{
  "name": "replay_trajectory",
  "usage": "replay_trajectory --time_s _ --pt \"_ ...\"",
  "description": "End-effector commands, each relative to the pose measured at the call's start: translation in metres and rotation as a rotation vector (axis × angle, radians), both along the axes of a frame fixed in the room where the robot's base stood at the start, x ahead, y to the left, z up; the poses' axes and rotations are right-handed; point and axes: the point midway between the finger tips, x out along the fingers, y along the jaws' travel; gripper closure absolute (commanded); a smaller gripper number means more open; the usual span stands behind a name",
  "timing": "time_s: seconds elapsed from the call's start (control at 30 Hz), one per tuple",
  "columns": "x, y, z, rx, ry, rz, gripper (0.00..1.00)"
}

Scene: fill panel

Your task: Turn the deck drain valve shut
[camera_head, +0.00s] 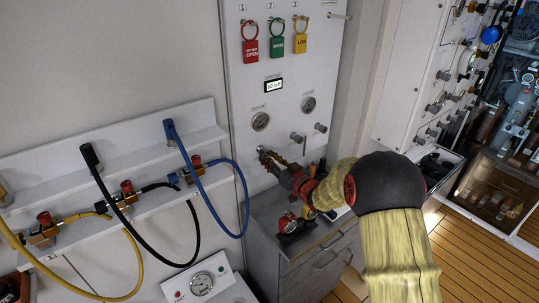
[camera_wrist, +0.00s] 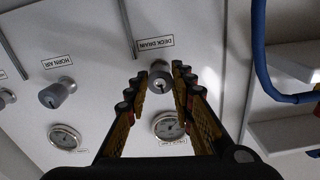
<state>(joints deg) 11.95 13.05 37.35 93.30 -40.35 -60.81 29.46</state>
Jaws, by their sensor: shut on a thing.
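The deck drain valve (camera_wrist: 161,82) is a small grey round knob on the white panel, below a label reading DECK DRAIN in the wrist view, where the lettering is upside down. A dark index mark shows on its face. My gripper (camera_wrist: 160,74) has its black and orange fingers on both sides of the knob, shut on it. In the head view my gripper (camera_head: 268,157) reaches the lower left of the panel and hides the knob. The exact finger contact is hard to see.
A gauge (camera_head: 260,121) sits directly above my gripper on the panel. Other knobs (camera_head: 320,128) are to the right. Red, green and yellow tags (camera_head: 276,44) hang higher up. A grey cabinet (camera_head: 285,245) stands below. Blue, black and yellow hoses (camera_head: 210,200) hang at left.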

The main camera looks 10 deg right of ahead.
Motion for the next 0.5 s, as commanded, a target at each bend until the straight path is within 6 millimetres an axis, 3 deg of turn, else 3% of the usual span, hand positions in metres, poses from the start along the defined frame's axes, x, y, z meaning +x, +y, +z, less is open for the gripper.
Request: replay_trajectory --time_s 0.5 --pt "-0.0013 0.0007 -0.0045 0.119 0.057 0.000 1.00"
